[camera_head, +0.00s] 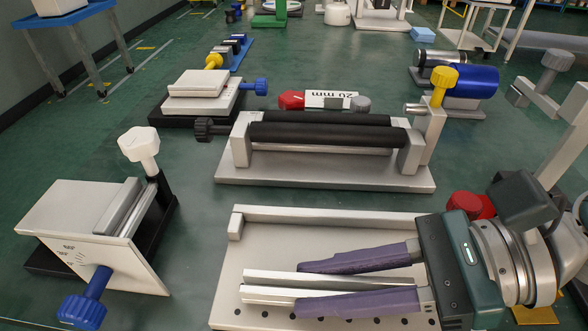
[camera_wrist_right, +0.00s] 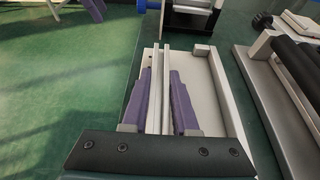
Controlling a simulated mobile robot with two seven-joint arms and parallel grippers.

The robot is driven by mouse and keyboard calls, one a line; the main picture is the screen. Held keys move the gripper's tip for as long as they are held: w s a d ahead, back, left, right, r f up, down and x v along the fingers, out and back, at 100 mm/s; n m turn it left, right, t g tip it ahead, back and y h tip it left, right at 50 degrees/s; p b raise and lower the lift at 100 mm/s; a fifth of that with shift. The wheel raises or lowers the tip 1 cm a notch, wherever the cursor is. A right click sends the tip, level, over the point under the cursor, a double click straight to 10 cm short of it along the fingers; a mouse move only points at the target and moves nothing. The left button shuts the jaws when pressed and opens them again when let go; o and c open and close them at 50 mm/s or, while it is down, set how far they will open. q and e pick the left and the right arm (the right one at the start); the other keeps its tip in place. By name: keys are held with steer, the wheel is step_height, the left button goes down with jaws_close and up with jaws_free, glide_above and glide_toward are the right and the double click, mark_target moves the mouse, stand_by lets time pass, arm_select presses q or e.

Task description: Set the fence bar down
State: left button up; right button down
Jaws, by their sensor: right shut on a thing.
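The silver fence bar (camera_head: 270,277) lies lengthwise over the pale plate (camera_head: 300,226), which has a raised rail along its far edge and small holes near its front. It shows as two bright parallel strips, also in the wrist view (camera_wrist_right: 155,85). My right gripper (camera_head: 299,286) comes in from the right, with one long purple finger on each side of the bar. It is shut on the bar, and its fingers also show in the wrist view (camera_wrist_right: 160,75). Whether the bar touches the plate I cannot tell. My left gripper is not in view.
Behind the plate stands a fixture with black rollers (camera_head: 325,132). A tilted plate fixture with a blue knob (camera_head: 82,311) stands on the left. Red knobs (camera_head: 471,205) are close beside my right gripper. Green floor is clear between the left fixture and the plate.

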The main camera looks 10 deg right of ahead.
steer(key=shift+f, duration=0.2)
steer(key=shift+f, duration=0.15)
steer(key=c, duration=1.2)
jaws_free()
steer(key=shift+f+b, duration=0.1)
steer(key=shift+b, duration=0.2)
steer(key=o, duration=0.5)
